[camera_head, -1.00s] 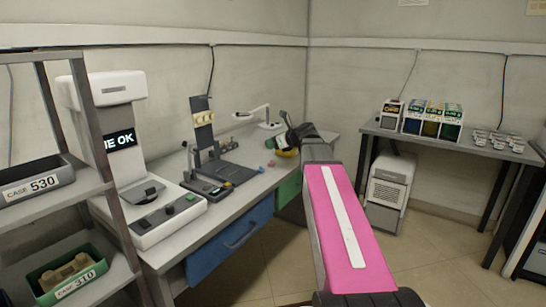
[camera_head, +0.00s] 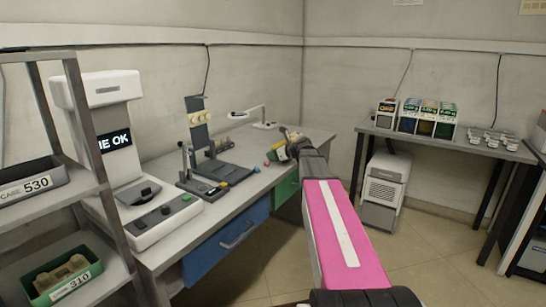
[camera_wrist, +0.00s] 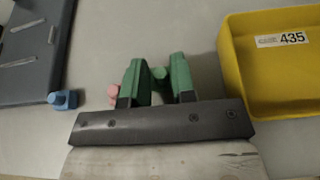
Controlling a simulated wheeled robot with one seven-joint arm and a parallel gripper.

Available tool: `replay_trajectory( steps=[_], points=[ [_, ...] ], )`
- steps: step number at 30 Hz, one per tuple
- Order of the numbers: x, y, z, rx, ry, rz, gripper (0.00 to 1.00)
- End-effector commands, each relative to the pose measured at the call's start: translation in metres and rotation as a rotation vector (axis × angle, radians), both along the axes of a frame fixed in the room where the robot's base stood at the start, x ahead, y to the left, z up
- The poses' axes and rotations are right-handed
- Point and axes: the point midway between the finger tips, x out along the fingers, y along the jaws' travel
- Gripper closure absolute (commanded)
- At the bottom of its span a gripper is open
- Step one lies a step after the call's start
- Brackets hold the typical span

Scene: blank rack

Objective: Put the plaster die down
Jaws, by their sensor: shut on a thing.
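My gripper (camera_wrist: 156,85) has green fingers and is shut on a small green piece, the plaster die (camera_wrist: 159,73), in the wrist view. The piece shows between the fingertips over the grey bench top; I cannot tell whether it touches the bench. In the head view my gripper (camera_head: 284,146) is over the far end of the bench, and the held die cannot be made out there. A pink die (camera_wrist: 113,91) is just left of the fingers, and a blue die (camera_wrist: 63,99) is further left. A yellow tray (camera_wrist: 245,103) marked 435 is to the right.
A dark grey stand (camera_head: 225,171) lies left of the dies; its base also shows in the wrist view (camera_wrist: 30,60). A white machine (camera_head: 150,222) stands at the bench's near end. Bare bench top shows between stand base and tray. A shelf (camera_head: 88,160) with cases is at left.

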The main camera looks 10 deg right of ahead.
Motion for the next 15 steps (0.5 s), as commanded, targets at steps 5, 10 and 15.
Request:
replay_trajectory(
  steps=[5, 10, 15],
  points=[
    [0.0001, 0.0000, -0.0037, -0.001, -0.002, 0.000, 1.00],
    [0.0001, 0.0000, -0.0047, 0.000, -0.002, -0.001, 1.00],
    [0.0002, 0.0000, -0.0062, 0.000, -0.002, -0.001, 0.65]
  ],
)
